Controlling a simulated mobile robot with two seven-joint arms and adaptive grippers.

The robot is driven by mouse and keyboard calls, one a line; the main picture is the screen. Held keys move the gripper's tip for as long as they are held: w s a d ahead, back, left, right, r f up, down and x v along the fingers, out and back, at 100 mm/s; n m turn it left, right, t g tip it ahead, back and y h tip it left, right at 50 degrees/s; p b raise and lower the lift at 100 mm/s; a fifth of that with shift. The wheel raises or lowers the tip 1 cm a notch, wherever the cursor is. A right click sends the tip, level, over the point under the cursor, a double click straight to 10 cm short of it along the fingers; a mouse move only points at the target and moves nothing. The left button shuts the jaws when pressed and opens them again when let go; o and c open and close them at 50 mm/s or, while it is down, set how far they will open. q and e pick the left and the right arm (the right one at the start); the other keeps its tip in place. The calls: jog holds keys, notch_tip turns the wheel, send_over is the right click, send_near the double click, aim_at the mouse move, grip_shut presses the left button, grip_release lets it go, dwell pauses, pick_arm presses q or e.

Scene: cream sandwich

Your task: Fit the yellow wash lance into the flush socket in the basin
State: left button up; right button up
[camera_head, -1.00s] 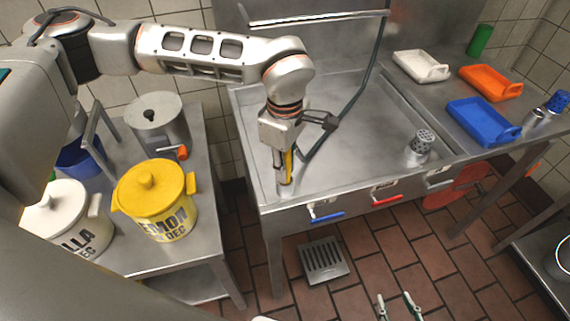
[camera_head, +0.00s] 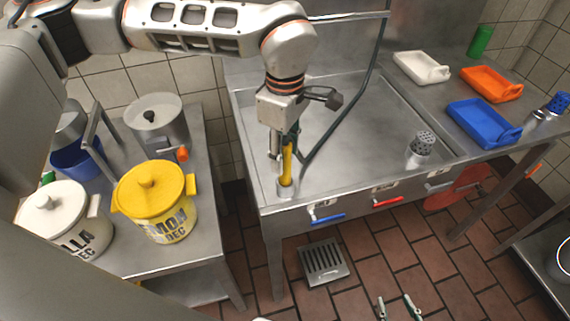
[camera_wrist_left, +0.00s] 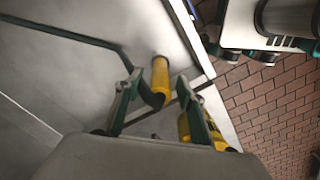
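The yellow wash lance (camera_head: 287,163) stands nearly upright at the basin's front left corner. Its lower end is in a round grey socket (camera_head: 286,188); its depth cannot be told. A dark hose (camera_head: 350,107) runs down to it. My left gripper (camera_head: 283,150) is above the socket, around the lance's upper part. In the left wrist view, the fingers (camera_wrist_left: 160,103) are spread apart, with the lance (camera_wrist_left: 160,75) showing between and beyond them, clear of both. My right gripper (camera_head: 398,308) is at the bottom edge of the head view, fingers apart and empty.
The steel basin (camera_head: 245,110) has a perforated metal cylinder (camera_head: 421,143) at its right. White, orange and blue trays (camera_head: 478,118) lie on the right counter. A yellow pot (camera_head: 155,205) and a white pot (camera_head: 60,220) stand on the left table. The basin's middle is clear.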

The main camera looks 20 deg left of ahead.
pick_arm(q)
notch_tip(320, 180, up, 6)
jog(key=shift+r, duration=0.2)
dwell(0.4)
